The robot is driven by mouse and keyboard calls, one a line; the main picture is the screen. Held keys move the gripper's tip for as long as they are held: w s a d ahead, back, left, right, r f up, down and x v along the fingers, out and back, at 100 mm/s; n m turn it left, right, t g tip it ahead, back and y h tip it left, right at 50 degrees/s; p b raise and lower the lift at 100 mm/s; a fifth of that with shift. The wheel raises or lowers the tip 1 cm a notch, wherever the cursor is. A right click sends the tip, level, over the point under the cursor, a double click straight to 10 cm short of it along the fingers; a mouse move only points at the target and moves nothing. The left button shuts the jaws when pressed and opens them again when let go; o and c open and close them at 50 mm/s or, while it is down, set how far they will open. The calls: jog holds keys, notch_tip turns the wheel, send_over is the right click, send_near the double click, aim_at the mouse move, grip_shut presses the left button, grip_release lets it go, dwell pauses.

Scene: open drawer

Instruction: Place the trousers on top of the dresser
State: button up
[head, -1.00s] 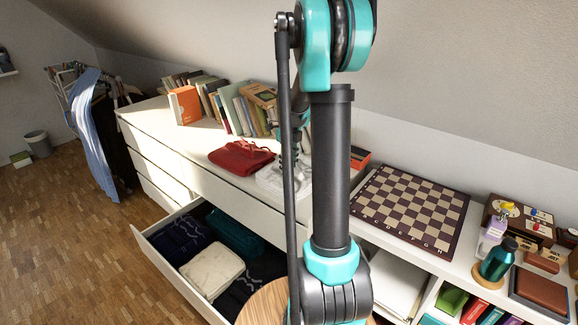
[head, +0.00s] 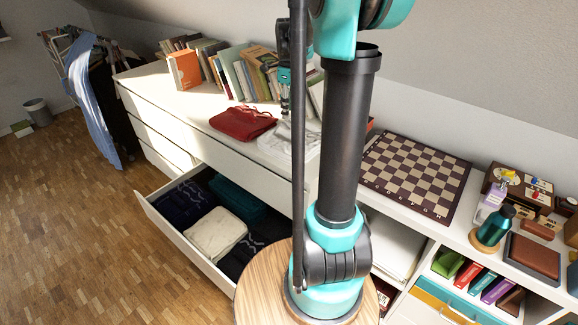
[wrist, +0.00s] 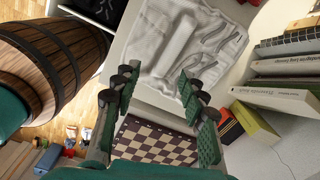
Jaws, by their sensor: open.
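A pale grey-white folded garment (head: 280,142), which looks like the trousers, lies on the white dresser top (head: 190,103). It is partly hidden behind my arm in the head view. It also shows in the wrist view (wrist: 190,45), flat and creased. My gripper (head: 285,110) is just above it, fingers pointing down. In the wrist view my gripper (wrist: 158,85) has its two fingers spread wide, with nothing between them. The garment lies beyond the fingertips, apart from them as far as I can see.
A red folded garment (head: 243,122) lies left of the pale one. Books (head: 240,80) line the wall behind. The open drawer (head: 172,232) below holds several folded clothes, including a cream one (head: 216,233). A chessboard (head: 415,177) lies on the right. A wooden barrel-like stool (wrist: 55,60) stands nearby.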

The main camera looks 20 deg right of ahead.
jog(key=s+a+f+n+t, duration=0.1)
jog(key=s+a+f+n, duration=0.1)
jog(key=s+f+n, duration=0.2)
jog(key=s+a+f+n+t, duration=0.1)
jog(key=s+a+f+n, duration=0.2)
jog(key=s+n, duration=0.8)
jog(key=s+a+f+n+t, duration=0.1)
jog(key=s+a+f+n, duration=0.1)
jog(key=s+f+n, duration=0.5)
jog(key=s+n, duration=0.1)
jog(key=n, duration=0.3)
jog(key=shift+s+a+f+t, duration=0.2)
jog(key=shift+s+a+t, duration=0.05)
jog(key=shift+a+t, duration=0.15)
jog(key=shift+d, duration=0.1)
